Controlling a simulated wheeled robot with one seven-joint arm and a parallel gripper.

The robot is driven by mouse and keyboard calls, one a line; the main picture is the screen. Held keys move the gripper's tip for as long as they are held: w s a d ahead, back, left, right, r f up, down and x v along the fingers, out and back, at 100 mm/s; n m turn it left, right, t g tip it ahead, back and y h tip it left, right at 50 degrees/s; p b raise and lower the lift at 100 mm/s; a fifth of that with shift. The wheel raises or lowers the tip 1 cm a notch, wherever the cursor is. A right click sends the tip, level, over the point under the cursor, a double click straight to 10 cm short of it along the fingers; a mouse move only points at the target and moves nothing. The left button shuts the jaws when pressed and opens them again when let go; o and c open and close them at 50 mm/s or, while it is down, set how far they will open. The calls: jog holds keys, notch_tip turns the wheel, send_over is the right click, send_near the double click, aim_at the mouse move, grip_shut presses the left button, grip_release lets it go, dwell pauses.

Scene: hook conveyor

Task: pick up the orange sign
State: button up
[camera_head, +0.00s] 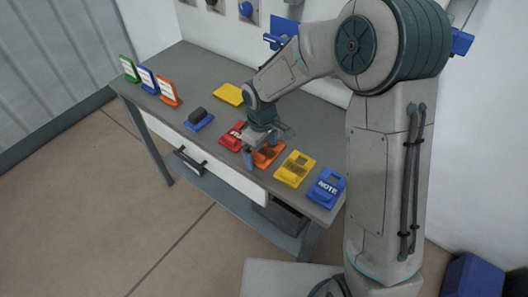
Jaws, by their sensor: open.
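An orange sign piece (269,156) lies low on the grey table (222,80), between a red piece and a yellow piece. My gripper (265,153) is over it, pointing down, with its jaws open and one finger to each side. The gripper hides part of the orange piece, so I cannot tell whether the fingers touch it. Another orange sign (168,92), with a pale face, stands upright at the table's left end.
A blue tray with a dark block (198,119) and a yellow piece (229,94) are farther left. The wall is behind.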

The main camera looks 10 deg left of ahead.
jog(key=shift+f, duration=0.15)
jog(key=c, duration=1.1)
